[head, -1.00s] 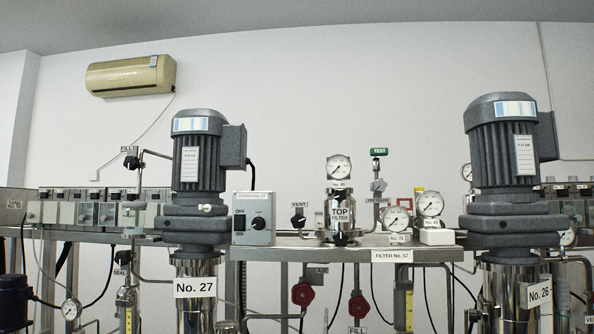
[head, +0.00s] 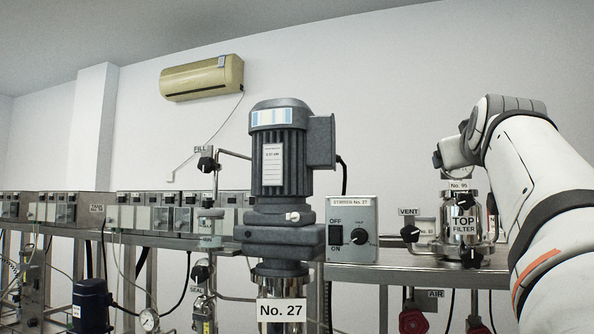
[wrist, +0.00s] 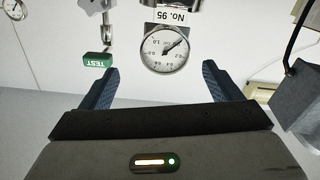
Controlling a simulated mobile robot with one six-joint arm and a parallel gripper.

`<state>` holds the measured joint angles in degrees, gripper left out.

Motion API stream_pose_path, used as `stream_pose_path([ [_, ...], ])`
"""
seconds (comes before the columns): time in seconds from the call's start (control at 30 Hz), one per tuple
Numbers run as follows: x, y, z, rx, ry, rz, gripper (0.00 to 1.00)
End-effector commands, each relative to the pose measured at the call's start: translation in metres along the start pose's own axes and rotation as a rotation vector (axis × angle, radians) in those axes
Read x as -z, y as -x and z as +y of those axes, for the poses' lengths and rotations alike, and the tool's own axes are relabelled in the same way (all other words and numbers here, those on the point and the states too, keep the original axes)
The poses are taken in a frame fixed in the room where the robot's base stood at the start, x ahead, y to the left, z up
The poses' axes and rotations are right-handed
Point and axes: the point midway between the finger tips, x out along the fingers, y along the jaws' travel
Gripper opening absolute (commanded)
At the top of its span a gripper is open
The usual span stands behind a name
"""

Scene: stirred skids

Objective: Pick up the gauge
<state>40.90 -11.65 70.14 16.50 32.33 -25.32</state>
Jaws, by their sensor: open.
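A round white-dialed gauge (wrist: 166,48) with a black needle shows upside down in the wrist view, beside a label reading No. 95. My gripper (wrist: 160,69) is open. Its two dark fingers point toward the gauge, one to each side in the picture, and I see no contact. In the head view the No. 95 label (head: 460,185) sits above the TOP FILTER housing (head: 464,222). My white arm reaches in from the right there and covers the gripper and most or all of the gauge face.
A grey motor (wrist: 300,100) is at the right.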

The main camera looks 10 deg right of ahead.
Motion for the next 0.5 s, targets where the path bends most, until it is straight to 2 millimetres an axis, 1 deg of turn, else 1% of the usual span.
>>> stream_pose_path([
  [0.03,0.002,-0.007,-0.001,0.003,0.000,-0.003,0.84],
  [0.17,0.002,-0.022,-0.003,0.005,-0.001,-0.004,0.84],
  [0.4,0.001,-0.057,-0.008,0.007,-0.001,-0.006,0.84],
  [0.5,0.000,-0.065,-0.009,0.006,-0.001,-0.003,0.84],
])
